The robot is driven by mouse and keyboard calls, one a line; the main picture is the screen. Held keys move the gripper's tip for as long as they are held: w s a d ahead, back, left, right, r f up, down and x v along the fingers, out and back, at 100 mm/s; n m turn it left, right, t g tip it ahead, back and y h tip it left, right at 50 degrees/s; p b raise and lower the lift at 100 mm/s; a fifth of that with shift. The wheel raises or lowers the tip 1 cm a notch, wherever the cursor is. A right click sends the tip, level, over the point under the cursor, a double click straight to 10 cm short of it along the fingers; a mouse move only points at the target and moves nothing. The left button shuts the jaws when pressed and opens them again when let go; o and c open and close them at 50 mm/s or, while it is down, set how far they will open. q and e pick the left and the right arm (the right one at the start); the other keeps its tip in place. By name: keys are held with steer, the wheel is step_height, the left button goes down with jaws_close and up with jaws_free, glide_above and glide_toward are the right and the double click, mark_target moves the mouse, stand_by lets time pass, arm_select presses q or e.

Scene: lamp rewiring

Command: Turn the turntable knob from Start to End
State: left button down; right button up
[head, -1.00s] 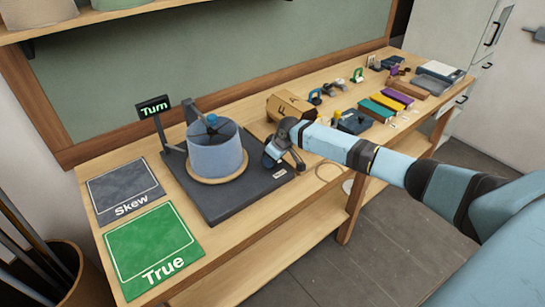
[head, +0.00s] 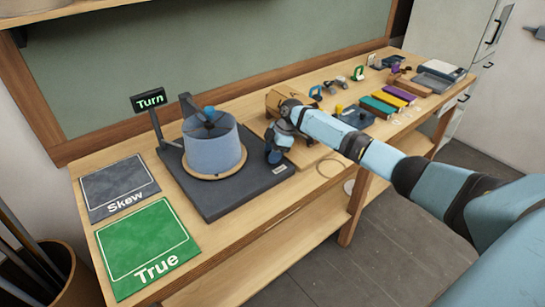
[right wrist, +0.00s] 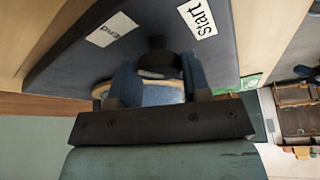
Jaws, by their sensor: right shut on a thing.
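The turntable's dark base (head: 217,205) lies on the bench, with a round wooden disc (head: 218,177) carrying a blue lampshade (head: 213,153). My right gripper (head: 274,156) is at the base's right edge and hides the knob in the head view. In the right wrist view, the black knob (right wrist: 157,60) sits between the two blue fingers of the gripper (right wrist: 159,72), which is shut on it. The Start label (right wrist: 198,18) is right of the knob and the End label (right wrist: 113,29) is left of it. My left gripper is not in view.
A lit "Turn" sign (head: 149,101) stands behind the base. A grey Skew mat (head: 115,185) and green True mat (head: 147,248) lie to the left. A brown box (head: 289,98) and several small parts fill the bench to the right.

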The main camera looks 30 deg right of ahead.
steer(key=shift+n+g+b, duration=0.3)
steer(key=shift+n+b, duration=0.1)
steer(key=shift+n, duration=0.4)
steer(key=o, duration=0.9)
steer(key=b+v, duration=0.1)
steer(key=v, duration=1.2)
steer(key=shift+d+r, duration=0.1)
steer(key=shift+r, duration=0.3)
steer(key=shift+f, duration=0.1)
